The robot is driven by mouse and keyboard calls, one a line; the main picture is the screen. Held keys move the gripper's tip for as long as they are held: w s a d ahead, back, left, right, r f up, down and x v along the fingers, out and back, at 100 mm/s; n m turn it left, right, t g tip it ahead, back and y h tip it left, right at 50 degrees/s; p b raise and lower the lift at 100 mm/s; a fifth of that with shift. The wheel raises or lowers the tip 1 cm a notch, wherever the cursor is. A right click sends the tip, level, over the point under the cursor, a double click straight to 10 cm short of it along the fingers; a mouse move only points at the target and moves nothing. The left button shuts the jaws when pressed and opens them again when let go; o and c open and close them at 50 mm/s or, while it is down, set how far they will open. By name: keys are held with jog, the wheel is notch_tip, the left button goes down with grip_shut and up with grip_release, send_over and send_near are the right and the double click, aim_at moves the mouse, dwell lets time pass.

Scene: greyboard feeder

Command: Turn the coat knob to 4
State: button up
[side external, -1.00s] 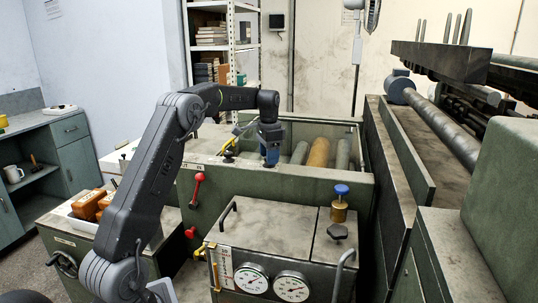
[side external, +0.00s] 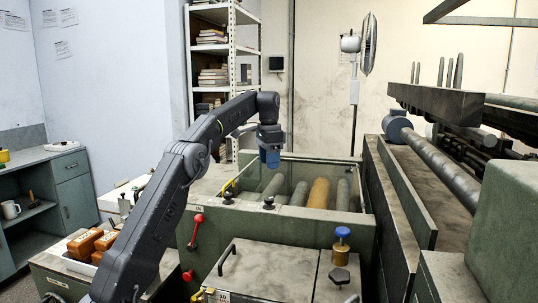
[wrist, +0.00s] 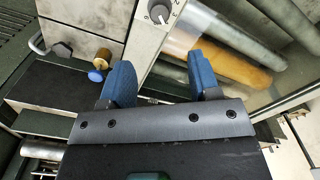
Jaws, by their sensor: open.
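My gripper (side external: 270,164) is open and empty, raised above the feeder's front ledge in the side view. In the wrist view its two blue fingers (wrist: 162,80) stand apart with nothing between them. A dark round knob (wrist: 160,13) with a pale mark lies beyond the fingertips at the top edge of the wrist view, partly cut off. Printed digits ring it, too small to read surely. In the side view one black knob (side external: 268,202) sits below the gripper, and another (side external: 228,198) is to its left. I cannot tell which is the coat knob.
Rollers (side external: 318,193) lie in the green trough behind the ledge. A red lever (side external: 197,219) is on the front face. A blue-topped brass fitting (side external: 342,238) stands on the cover in front. Brown blocks (side external: 85,243) sit at left. The air around my gripper is clear.

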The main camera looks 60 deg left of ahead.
jog(key=shift+r, duration=0.9)
jog(key=s+d+r+t, duration=0.15)
jog(key=s+d, duration=0.25)
jog(key=d, duration=0.5)
jog(key=s+d+r+t, duration=0.1)
jog(key=s+d+r, duration=0.2)
jog(key=d, duration=0.7)
jog(key=s+d+f+n+t, duration=0.1)
jog(key=s+d+f, duration=0.5)
jog(key=s, duration=0.4)
jog(key=s+d+f+n+t, duration=0.1)
jog(key=s+d+f+t, duration=0.1)
jog(key=s+d+f, duration=0.5)
jog(key=s, duration=0.2)
jog(key=shift+s+f, duration=0.2)
jog(key=shift+s, duration=0.15)
jog(key=shift+d, duration=0.1)
